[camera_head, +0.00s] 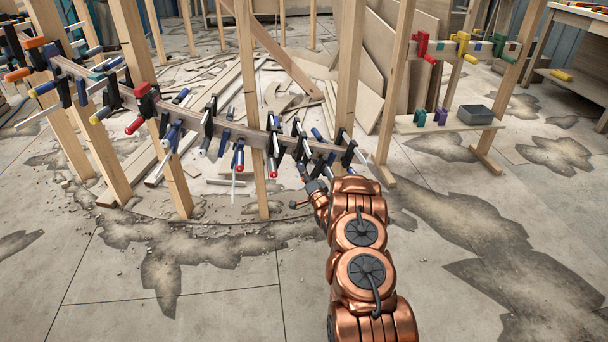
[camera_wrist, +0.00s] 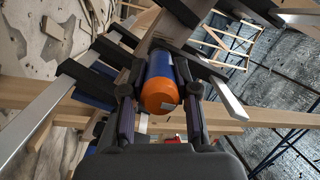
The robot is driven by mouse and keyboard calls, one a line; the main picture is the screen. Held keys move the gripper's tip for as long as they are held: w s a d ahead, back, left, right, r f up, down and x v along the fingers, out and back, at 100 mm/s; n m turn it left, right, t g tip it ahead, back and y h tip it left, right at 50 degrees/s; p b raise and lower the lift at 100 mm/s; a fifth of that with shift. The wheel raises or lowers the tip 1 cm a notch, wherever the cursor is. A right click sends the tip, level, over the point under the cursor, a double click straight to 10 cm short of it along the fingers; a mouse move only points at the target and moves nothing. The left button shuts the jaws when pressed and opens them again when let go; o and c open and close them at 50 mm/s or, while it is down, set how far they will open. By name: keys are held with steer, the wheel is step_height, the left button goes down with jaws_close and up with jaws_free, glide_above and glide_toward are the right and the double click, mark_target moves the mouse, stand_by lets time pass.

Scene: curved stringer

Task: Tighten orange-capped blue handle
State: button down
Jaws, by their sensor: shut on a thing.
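In the wrist view, a blue handle (camera_wrist: 163,66) with an orange cap (camera_wrist: 159,97) sits between the two dark fingers of my gripper (camera_wrist: 160,91). The fingers are shut on it, one on each side, and the cap faces the camera. In the head view, my gripper (camera_head: 316,187) is at the right end of the curved wooden stringer (camera_head: 250,134), low beside the clamps there. I cannot make out the held handle clearly in the head view. Dark clamp bodies (camera_wrist: 88,82) and metal bars (camera_wrist: 40,106) show close around the fingers in the wrist view.
Several clamps with red, blue and black parts crowd the stringer, which upright posts (camera_head: 259,180) support. A rack (camera_head: 462,46) with red and yellow clamps and a shelf (camera_head: 448,124) holding a grey box (camera_head: 475,115) stands to the right. The floor in front is open.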

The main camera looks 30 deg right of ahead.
steer(key=shift+r, duration=0.15)
steer(key=c, duration=0.9)
jaws_free()
steer(key=shift+o, duration=0.2)
steer(key=s+a+f, duration=0.1)
steer(key=s, duration=1)
steer(key=shift+s+a+f, duration=0.25)
steer(key=shift+s+a, duration=0.15)
steer(key=shift+s, duration=0.1)
steer(key=shift+s+a+f+p, duration=0.1)
steer(key=shift+s+a+p, duration=0.15)
steer(key=shift+s, duration=0.3)
steer(key=shift+s+a+f+p, duration=0.15)
steer(key=shift+s+p, duration=0.1)
steer(key=shift+s, duration=0.25)
